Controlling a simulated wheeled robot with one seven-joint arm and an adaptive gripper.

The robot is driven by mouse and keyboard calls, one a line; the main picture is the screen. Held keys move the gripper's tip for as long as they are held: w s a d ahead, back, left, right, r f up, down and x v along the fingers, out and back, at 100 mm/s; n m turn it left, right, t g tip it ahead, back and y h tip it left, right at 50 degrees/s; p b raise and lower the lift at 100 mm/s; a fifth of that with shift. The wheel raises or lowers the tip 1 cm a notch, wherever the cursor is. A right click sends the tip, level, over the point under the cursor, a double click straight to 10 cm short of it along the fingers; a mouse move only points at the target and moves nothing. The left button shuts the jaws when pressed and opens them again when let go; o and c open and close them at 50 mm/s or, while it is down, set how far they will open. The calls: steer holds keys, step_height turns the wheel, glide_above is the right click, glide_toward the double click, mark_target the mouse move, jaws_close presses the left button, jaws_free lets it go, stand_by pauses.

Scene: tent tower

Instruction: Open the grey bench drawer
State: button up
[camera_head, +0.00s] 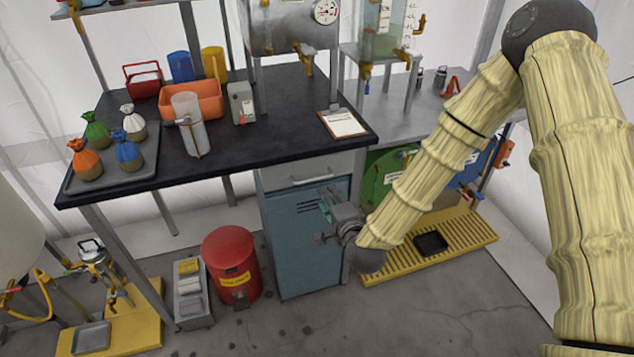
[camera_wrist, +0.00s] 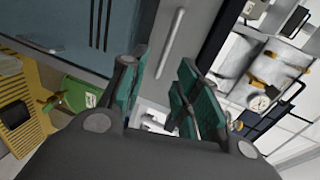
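The grey bench drawer (camera_head: 285,178) is shut under the black bench top, above a blue cabinet door (camera_head: 298,245). Its bar handle (camera_head: 312,180) lies across the front. In the wrist view the pale drawer front (camera_wrist: 198,45) runs slanting, and the handle (camera_wrist: 170,45) shows in line with the gap between my fingers. My gripper (camera_head: 326,205) is just below and in front of the handle, at the right side of the cabinet. In the wrist view my gripper (camera_wrist: 164,75) is open, with green finger pads apart and nothing held. Contact with the handle cannot be told.
The black bench top (camera_head: 240,145) holds a clipboard (camera_head: 342,123) near the corner above the drawer, plus a tray of sacks (camera_head: 135,165) and an orange bin (camera_head: 205,98). A red bin (camera_head: 230,262) stands left of the cabinet. Floor in front is clear.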

mark_target(317, 179)
steer(key=x, duration=0.3)
steer(key=p+x, duration=0.1)
steer(key=x, duration=0.3)
steer(key=r+x, duration=0.1)
steer(key=x, duration=0.3)
steer(key=shift+w+p, duration=0.1)
steer(key=shift+p, duration=0.2)
jaws_close()
